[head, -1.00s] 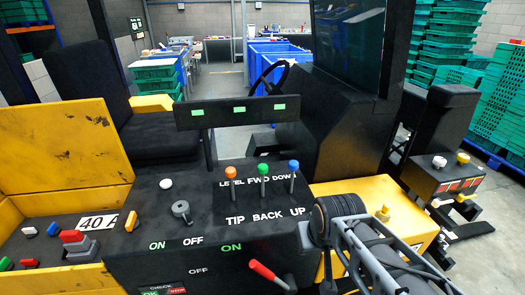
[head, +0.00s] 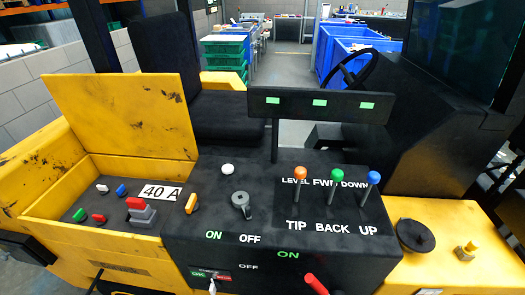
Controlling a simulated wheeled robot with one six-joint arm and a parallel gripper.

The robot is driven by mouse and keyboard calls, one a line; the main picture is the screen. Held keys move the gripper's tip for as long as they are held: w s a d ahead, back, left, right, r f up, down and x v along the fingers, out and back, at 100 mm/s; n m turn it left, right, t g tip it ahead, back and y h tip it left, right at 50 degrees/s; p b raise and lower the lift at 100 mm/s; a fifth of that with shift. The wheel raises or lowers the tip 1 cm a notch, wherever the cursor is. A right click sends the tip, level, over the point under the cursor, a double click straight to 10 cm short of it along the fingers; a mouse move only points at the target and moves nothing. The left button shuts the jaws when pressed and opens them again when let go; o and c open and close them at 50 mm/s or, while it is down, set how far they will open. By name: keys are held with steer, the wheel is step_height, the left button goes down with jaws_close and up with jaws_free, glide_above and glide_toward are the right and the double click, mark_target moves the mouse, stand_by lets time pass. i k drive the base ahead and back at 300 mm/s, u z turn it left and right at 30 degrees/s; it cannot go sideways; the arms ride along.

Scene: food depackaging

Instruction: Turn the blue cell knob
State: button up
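The blue cell knob (head: 122,190) is a small blue knob inside the open yellow compartment (head: 60,233) at the left of the vehicle. A white knob (head: 102,188) stands to its left. A green knob (head: 80,215) and a red knob (head: 99,218) are in front of it. A larger red handle on a grey block (head: 140,210) is to its right, near a "40 A" label (head: 161,192). The blue knob is too small to tell which way it is turned. My gripper is not in view.
The raised yellow lid (head: 125,115) stands behind the compartment. A red lever (head: 316,284) sticks out at the front.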

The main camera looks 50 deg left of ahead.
mark_target(121, 192)
steer(key=u, duration=0.05)
steer(key=k, duration=1.35)
steer(key=u, duration=1.6)
